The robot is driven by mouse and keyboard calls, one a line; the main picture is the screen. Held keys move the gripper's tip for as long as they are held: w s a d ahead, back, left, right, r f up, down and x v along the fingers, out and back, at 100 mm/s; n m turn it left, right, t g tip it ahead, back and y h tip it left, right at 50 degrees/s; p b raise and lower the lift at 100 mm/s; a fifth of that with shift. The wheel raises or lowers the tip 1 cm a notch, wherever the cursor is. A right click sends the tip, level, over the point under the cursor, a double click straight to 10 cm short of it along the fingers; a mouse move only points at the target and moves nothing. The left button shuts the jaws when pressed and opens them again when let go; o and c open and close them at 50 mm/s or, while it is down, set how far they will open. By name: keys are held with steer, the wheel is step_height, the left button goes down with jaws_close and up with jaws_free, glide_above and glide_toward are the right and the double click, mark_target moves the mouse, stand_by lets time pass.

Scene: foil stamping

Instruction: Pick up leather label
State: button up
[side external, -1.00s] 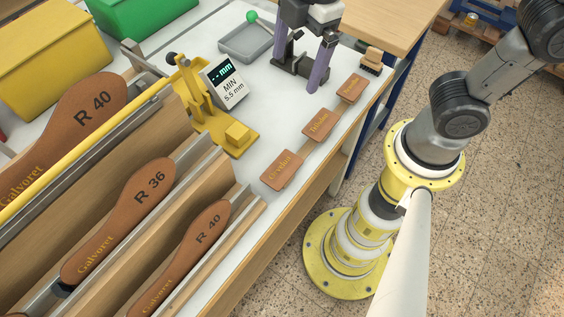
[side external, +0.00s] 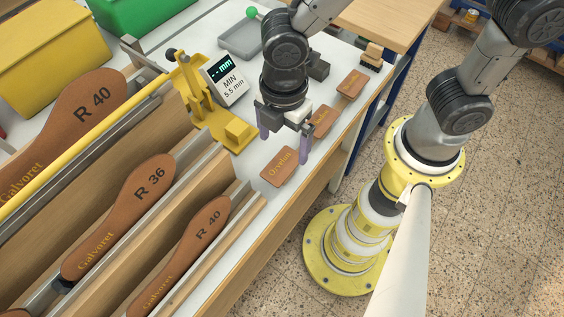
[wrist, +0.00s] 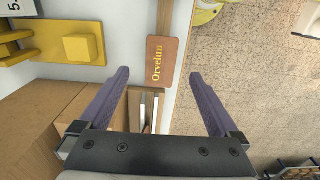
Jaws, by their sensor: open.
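Three brown leather labels with gold lettering lie flat in a row along the white bench edge. The nearest label (side external: 279,168) reads like "Orvelun". It also shows in the wrist view (wrist: 162,66), centred between my fingertips in the picture. The middle label (side external: 322,120) is partly hidden by my gripper, and the far label (side external: 352,84) lies beyond it. My gripper (side external: 284,147) is open and empty, its two purple fingers pointing down near the nearest label. The wrist view shows the gripper (wrist: 159,72) with its fingers spread wider than this label. Its exact height is hard to tell.
A yellow thickness gauge (side external: 238,132) with a display (side external: 224,82) stands left of the labels. Wooden racks with leather insoles (side external: 120,220) fill the near left. A grey tray (side external: 240,38) and a stamp (side external: 371,56) are at the back. The bench's right edge is close.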

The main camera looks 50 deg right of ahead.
mark_target(286, 161)
steer(key=f, duration=0.4)
steer(key=shift+s+d+f, duration=0.1)
steer(key=shift+d, duration=0.3)
steer(key=shift+f, duration=0.5)
steer(key=shift+f, duration=0.25)
steer(key=c, duration=1.4)
